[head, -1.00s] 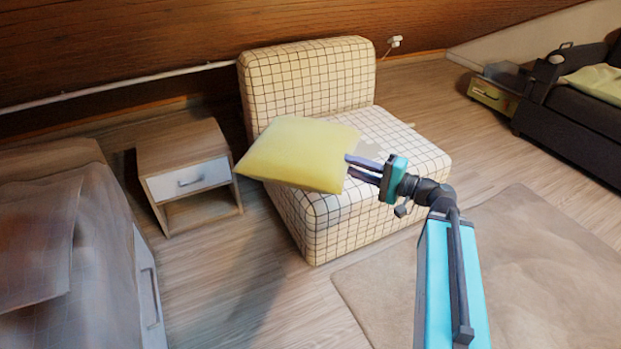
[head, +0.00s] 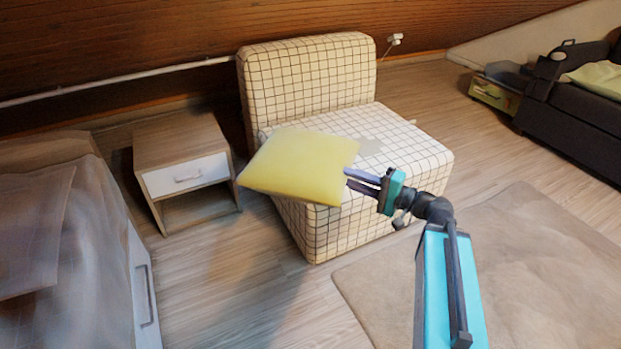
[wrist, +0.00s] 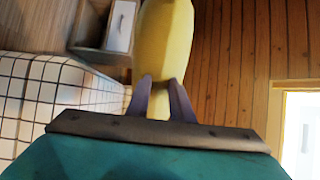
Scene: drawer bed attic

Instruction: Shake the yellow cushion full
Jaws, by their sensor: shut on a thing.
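The yellow cushion (head: 298,167) is held in the air by its right edge, in front of and over the checked chair in the head view. My gripper (head: 348,179) is shut on that edge, with its fingers pointing left. In the wrist view the cushion (wrist: 164,50) stretches away from between the two fingers of my gripper (wrist: 160,88). The cushion is slightly tilted. Its underside is hidden, and I cannot tell whether it touches the chair.
The checked chair (head: 400,150) stands behind the cushion. A small nightstand (head: 180,147) with a white drawer is to its left, and a bed (head: 90,260) fills the lower left. A rug (head: 510,265) lies at right. A dark sofa (head: 575,120) is far right.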

